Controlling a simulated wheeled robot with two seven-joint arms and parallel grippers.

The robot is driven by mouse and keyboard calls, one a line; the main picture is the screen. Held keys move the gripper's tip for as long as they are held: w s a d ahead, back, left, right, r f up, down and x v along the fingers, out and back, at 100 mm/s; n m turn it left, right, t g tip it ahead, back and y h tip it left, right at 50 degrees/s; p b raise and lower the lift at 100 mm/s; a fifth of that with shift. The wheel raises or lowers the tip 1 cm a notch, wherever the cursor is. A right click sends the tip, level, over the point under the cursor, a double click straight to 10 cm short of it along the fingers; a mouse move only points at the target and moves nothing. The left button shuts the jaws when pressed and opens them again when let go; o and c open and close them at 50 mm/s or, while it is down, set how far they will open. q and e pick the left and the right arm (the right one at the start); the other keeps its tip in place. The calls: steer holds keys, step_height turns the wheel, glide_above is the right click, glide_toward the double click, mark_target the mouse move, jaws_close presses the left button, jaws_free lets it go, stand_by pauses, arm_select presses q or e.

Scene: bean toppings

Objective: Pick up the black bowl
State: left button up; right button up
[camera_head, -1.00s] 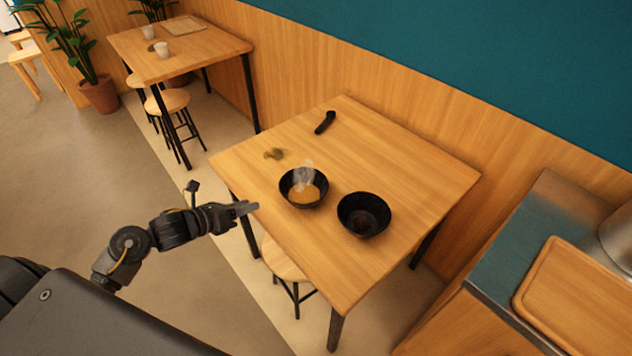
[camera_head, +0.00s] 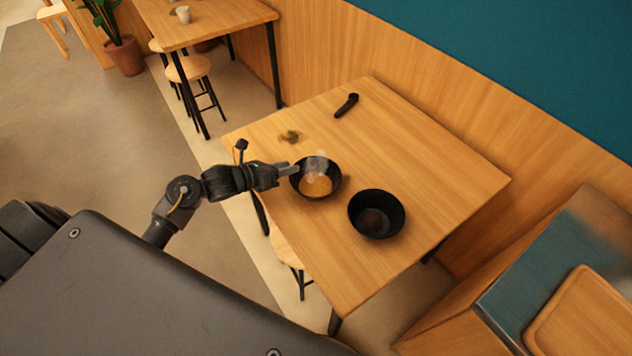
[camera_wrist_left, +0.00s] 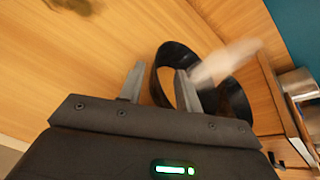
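Two black bowls stand upright on the wooden table (camera_head: 300,250). The left one, a steaming black bowl (camera_head: 333,189), holds something yellow-orange. The right black bowl (camera_head: 394,232) has a dark brown content at its bottom. My left gripper (camera_head: 293,169) is at the left rim of the steaming bowl. In the left wrist view, the fingers of my left gripper (camera_wrist_left: 158,86) are apart, with the steaming bowl's rim (camera_wrist_left: 160,62) showing between and beyond them. I cannot tell whether they touch the rim. My right gripper is not in view.
A black handled object (camera_head: 346,105) and a small greenish-brown pile (camera_head: 290,137) lie toward the table's back left. A stool (camera_head: 284,246) is partly under the near side. A counter with a wooden board (camera_head: 585,320) stands at the right.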

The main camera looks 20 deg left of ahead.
mark_target(305, 163)
arm_select(q)
steer(key=p+x, duration=0.1)
steer(key=x, duration=0.3)
steer(key=shift+w+d+p, duration=0.1)
steer(key=shift+w+p, duration=0.15)
steer(key=shift+p, duration=0.05)
steer(key=shift+w+d+f, duration=0.1)
steer(key=shift+w+f, duration=0.05)
steer(key=shift+f, duration=0.1)
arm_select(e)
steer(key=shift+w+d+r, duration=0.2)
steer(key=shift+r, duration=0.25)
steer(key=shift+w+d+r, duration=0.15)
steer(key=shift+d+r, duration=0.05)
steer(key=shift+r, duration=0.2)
arm_select(q)
steer(key=shift+c, duration=0.3)
jaws_close()
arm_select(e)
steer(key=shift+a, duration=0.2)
